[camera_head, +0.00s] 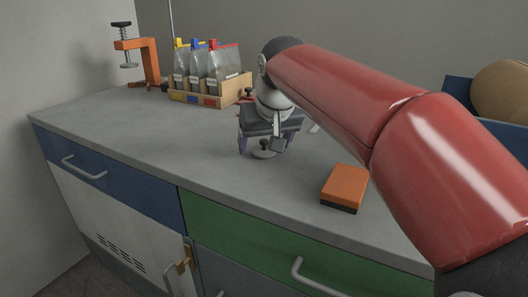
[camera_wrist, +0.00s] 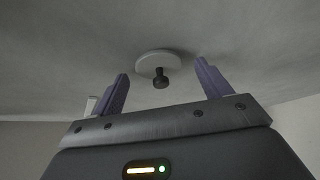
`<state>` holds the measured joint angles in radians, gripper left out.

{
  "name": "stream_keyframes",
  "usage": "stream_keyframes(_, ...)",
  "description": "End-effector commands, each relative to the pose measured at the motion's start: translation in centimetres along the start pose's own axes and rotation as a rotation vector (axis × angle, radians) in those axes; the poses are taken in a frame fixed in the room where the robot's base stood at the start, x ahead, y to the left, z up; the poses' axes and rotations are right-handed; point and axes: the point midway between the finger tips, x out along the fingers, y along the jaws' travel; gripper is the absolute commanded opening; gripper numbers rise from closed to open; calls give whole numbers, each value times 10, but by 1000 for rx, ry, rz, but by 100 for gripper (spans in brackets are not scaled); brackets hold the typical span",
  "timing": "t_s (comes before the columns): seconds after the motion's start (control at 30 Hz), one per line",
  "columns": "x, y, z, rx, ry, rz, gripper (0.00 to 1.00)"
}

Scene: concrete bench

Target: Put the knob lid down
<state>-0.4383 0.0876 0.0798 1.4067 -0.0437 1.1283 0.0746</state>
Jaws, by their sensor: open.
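The knob lid, a grey disc with a dark knob, lies on the bench (camera_head: 110,129) just below my gripper in the head view. In the wrist view the knob lid (camera_wrist: 158,66) lies flat against the bench surface, its dark knob pointing towards my gripper. My gripper (camera_wrist: 164,85) is open, with its two purple fingers on either side of the knob and apart from it. In the head view the knob lid (camera_head: 263,154) is right by the fingertips, and my gripper partly covers the area behind it.
An orange block with a dark underside (camera_head: 345,186) lies to the right, near the front edge. A wooden rack (camera_head: 212,97) with several coloured-top pouches and an orange clamp (camera_head: 146,62) stand at the back left. A blue bin (camera_head: 458,89) holds a round brown thing. The front left bench is clear.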

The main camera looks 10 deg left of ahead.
Motion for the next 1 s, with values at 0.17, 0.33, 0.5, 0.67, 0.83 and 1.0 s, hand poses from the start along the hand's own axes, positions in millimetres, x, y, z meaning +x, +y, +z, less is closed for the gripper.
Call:
stream_keyframes(0.17, 1, 0, 0, 0, 1, 0, 77)
stream_keyframes(0.33, 1, 0, 0, 0, 1, 0, 61)
stream_keyframes(0.5, 1, 0, 0, 0, 1, 0, 39)
stream_keyframes(0.67, 0, 0, 0, 0, 1, 0, 26)
stream_keyframes(0.83, 0, 0, 0, 0, 1, 0, 26)
stream_keyframes(1.0, -4, 0, -3, 0, 1, 0, 26)
